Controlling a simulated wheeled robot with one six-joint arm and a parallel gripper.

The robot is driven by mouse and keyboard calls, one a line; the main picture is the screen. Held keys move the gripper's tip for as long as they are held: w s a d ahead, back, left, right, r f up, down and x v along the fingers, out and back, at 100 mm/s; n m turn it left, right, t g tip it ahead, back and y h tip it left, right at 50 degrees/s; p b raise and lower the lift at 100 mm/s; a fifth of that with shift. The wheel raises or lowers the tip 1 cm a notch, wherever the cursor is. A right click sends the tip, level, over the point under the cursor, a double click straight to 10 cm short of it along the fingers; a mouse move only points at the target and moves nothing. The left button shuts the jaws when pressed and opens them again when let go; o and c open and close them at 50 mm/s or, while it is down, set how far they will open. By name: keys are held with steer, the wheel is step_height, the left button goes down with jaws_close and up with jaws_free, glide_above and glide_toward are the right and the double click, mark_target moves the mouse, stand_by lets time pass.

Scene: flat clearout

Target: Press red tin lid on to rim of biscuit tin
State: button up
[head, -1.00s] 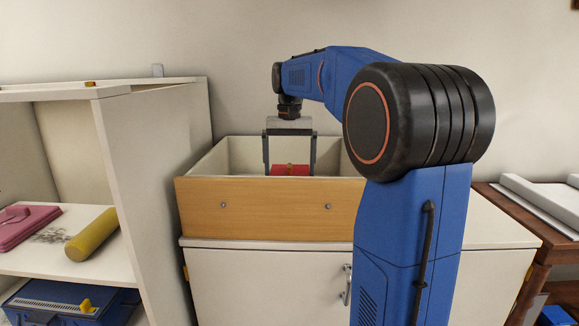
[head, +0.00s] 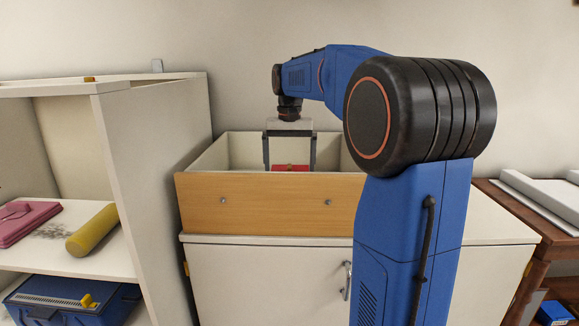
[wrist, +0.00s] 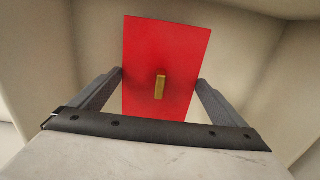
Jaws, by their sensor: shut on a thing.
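The red tin lid (wrist: 165,45) is a flat red rectangle with a small brass knob (wrist: 160,87) on top. My gripper (wrist: 160,78) spans it, one finger at each side edge, and is shut on it. In the head view my gripper (head: 290,167) points down inside an open box with a wooden front. Only a red strip of the lid (head: 290,168) shows there above the front wall. The biscuit tin is not visible in either view; whatever is under the lid is hidden by it and by the box front. I cannot tell whether the lid touches a rim.
The open box (head: 270,205) has cream inner walls around my gripper and stands on a white cabinet (head: 265,275). A shelf unit at left holds a yellow cylinder (head: 92,230), a pink case (head: 25,222) and a blue toolbox (head: 70,300). A wooden table (head: 530,215) stands right.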

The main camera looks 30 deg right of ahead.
steer(key=o, duration=0.7)
steer(key=shift+r, duration=0.1)
step_height(320, 180, up, 17)
steer(key=shift+r, duration=0.1)
stand_by(0.4)
